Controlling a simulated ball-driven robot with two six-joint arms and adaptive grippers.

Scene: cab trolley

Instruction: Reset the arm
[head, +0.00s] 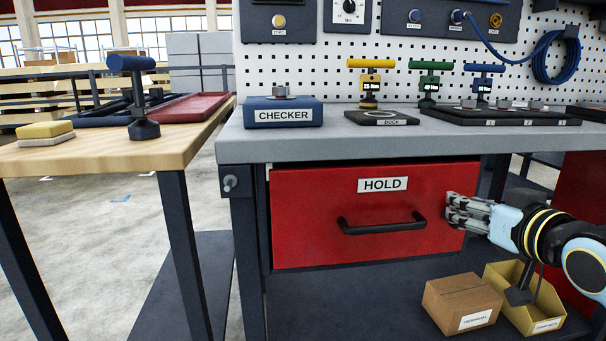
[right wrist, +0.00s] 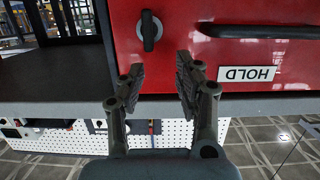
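My right gripper (head: 462,213) reaches in from the right, in front of the right end of the red HOLD drawer (head: 310,235). In the right wrist view, my right gripper (right wrist: 161,70) has its two fingers apart with nothing between them. A dark knob (right wrist: 149,31) on the red front lies just beyond the fingertips. I cannot see this knob in the head view, where the gripper covers that part. The drawer's black handle (head: 382,224) is left of the gripper and apart from it. My left gripper is not in view.
The grey bench (head: 330,142) above carries a blue CHECKER box (head: 284,112), a black dock (head: 381,118) and several T-handled tools. A cardboard box (head: 461,303) and a yellow bin (head: 550,302) stand below the gripper. A wooden table (head: 90,153) is at left.

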